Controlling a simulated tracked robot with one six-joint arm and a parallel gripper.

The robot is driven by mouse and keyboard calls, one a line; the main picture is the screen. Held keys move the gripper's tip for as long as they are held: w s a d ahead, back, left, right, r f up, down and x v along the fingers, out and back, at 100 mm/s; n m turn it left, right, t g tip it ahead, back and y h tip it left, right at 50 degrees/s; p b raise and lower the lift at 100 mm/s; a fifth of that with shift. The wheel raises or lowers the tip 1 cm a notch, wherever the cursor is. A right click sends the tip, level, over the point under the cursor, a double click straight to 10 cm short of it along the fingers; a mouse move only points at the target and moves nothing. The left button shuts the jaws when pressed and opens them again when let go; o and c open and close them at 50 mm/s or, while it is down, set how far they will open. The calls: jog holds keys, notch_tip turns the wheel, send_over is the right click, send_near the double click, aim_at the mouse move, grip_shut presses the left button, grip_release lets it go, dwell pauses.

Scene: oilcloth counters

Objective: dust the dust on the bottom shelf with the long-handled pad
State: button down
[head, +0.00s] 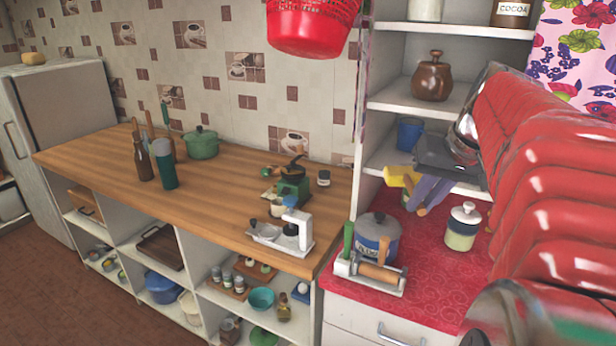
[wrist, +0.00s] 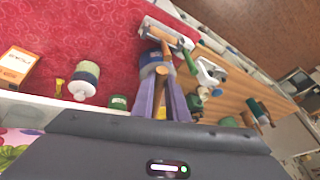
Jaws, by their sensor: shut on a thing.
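My gripper (head: 428,203), with purple fingers, is shut on a wooden handle (wrist: 160,106), seen between the fingers in the wrist view. It hangs above the red counter, in front of the shelf unit. A yellow block (head: 397,176) shows beside the gripper in the head view; I cannot tell whether it is the pad on this handle. The bottom shelf (head: 385,158) of the white unit is partly hidden behind my gripper and arm. A blue cup (head: 409,134) stands in the unit. I cannot make out any dust.
On the red counter (head: 425,275) are a lidded blue-grey pot (head: 377,238), a white-and-green jar (head: 461,227) and a wooden roller device (head: 372,273). The wrist view also shows an orange box (wrist: 16,66). A brown pot (head: 432,78) stands one shelf up. A red basket (head: 310,28) hangs at the top.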

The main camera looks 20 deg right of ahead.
jog(key=shift+w+d, duration=0.1)
jog(key=shift+d, duration=0.05)
jog(key=w+d+f, duration=0.2)
jog(key=w+d, duration=0.6)
jog(key=d, duration=0.2)
jog(key=shift+d, duration=0.4)
dwell(0.9)
jog(key=shift+w, duration=0.1)
jog(key=shift+f, duration=0.4)
dwell(0.7)
jog(key=shift+s+d, duration=0.45)
jog(key=shift+s, duration=0.15)
